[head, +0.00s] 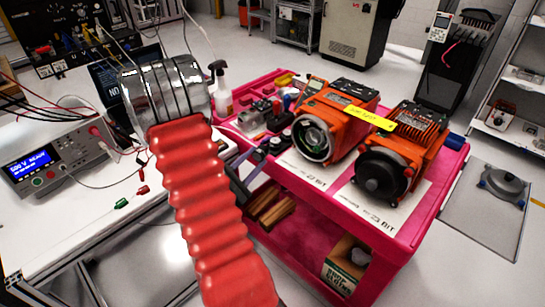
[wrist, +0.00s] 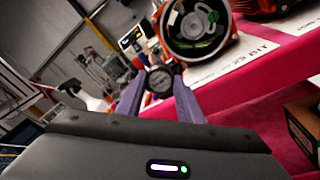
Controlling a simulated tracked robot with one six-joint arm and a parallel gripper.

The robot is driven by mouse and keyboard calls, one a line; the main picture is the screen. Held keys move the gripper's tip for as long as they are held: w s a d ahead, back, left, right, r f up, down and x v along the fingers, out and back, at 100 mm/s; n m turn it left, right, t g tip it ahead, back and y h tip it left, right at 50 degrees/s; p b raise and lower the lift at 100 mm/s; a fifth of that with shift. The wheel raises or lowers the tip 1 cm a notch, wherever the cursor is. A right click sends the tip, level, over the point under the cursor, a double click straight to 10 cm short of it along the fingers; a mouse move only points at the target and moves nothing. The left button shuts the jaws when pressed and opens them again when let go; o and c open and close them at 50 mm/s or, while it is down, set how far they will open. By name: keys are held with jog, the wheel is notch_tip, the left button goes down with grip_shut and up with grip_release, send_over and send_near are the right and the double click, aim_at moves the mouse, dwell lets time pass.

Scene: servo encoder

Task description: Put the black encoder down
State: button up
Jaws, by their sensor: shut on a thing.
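My gripper (wrist: 160,88) is shut on a small round black encoder (wrist: 160,80), held between the tips of its two purple-grey fingers. In the head view my gripper (head: 262,153) is at the near left edge of the pink cart (head: 330,200), partly hidden behind my red arm sleeve. The encoder looks close to the cart top; I cannot tell whether it touches it. The left orange motor (head: 323,130) has an open round end with green inside. The right orange motor (head: 400,150) has a black cap on its end.
White sheets with bit labels (head: 395,207) lie before the motors. Small parts and a spray bottle (head: 221,88) are at the cart's left. A bench with a power meter (head: 60,155) and cables stands left. An open box (head: 350,265) sits on the lower shelf.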

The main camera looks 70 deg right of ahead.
jog(key=w+a+f+n+t, duration=0.2)
jog(key=w+a+n+t, duration=0.15)
jog(key=w+a, duration=0.4)
jog(key=w+a+f+n+t+y, duration=0.1)
jog(key=w+a+n+t, duration=0.1)
jog(key=w+a+t, duration=0.35)
jog(key=w+a+f+n+t, duration=0.25)
jog(key=w+a, duration=0.45)
jog(key=w, duration=0.4)
jog(key=w+a+f+n+t+y, duration=0.1)
jog(key=w+a+n+t+y, duration=0.1)
jog(key=a, duration=0.7)
jog(key=w+a+f+n+t+y, duration=0.1)
jog(key=w+a+n+t+y, duration=0.1)
jog(key=a, duration=0.7)
jog(key=w+a+f+n+t+y, duration=0.1)
jog(key=w+a+n+t+y, duration=0.1)
jog(key=a, duration=0.7)
jog(key=shift+w+a+f+t+y, duration=0.25)
jog(key=shift+w+f+t+y, duration=0.15)
jog(key=shift+t+y, duration=0.5)
jog(key=shift+s, duration=0.1)
